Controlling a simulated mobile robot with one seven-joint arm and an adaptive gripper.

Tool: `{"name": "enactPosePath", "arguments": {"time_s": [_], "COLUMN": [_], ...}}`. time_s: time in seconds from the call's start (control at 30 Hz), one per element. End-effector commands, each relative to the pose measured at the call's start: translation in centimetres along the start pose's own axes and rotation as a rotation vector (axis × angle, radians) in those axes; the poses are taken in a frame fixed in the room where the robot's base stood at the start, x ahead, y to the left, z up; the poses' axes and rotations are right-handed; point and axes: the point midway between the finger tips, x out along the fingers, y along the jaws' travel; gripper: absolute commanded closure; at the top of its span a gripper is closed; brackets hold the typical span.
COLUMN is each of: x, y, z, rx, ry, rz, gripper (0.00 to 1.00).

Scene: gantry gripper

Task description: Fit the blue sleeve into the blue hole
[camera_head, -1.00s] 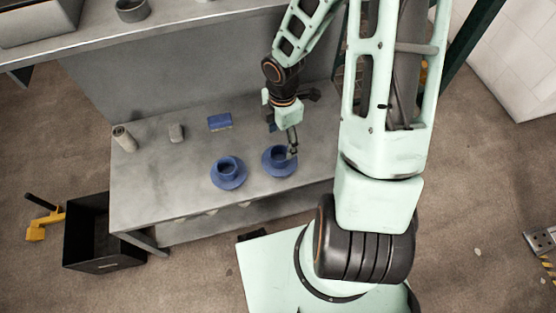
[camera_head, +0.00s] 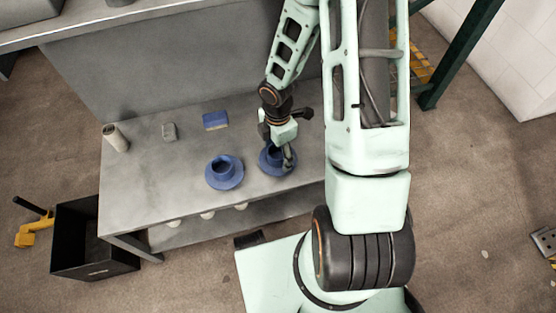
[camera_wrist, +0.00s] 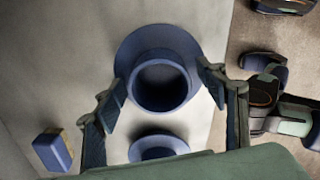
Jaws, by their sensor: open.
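Two blue flanged round pieces stand on the grey table. The right one (camera_head: 265,165) is below my gripper (camera_head: 285,152) and partly hidden by it. The left one (camera_head: 225,183) stands beside it, apart. I cannot tell which is the sleeve and which has the hole. In the wrist view, the right piece (camera_wrist: 133,50) shows a raised ring with an open round bore. My gripper (camera_wrist: 163,87) is open, its fingers spread on either side of that ring; contact is unclear. The left piece (camera_wrist: 158,143) shows below it, partly hidden by my gripper.
A blue block (camera_head: 215,121), a grey block (camera_head: 169,131) and a beige cylinder (camera_head: 116,138) stand towards the back of the table (camera_head: 150,190). A black crate (camera_head: 95,240) is on the floor at left. The table's front left is clear.

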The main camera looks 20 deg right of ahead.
Motion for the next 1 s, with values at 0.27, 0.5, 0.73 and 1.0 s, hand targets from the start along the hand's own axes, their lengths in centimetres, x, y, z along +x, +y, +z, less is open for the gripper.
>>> {"name": "enactPosePath", "arguments": {"time_s": [0.27, 0.5, 0.73, 1.0], "x": [-0.08, -0.09, -0.13, -0.82], "y": [0.0, 0.0, 0.03, 0.26], "z": [0.01, 0.01, 0.01, -0.37], "rx": [0.001, 0.001, 0.001, 0.001], "ry": [0.0, 0.0, 0.0, 0.0], "rz": [0.0, 0.0, 0.001, 0.001], "gripper": [0.58, 0.85, 0.85, 0.85]}}
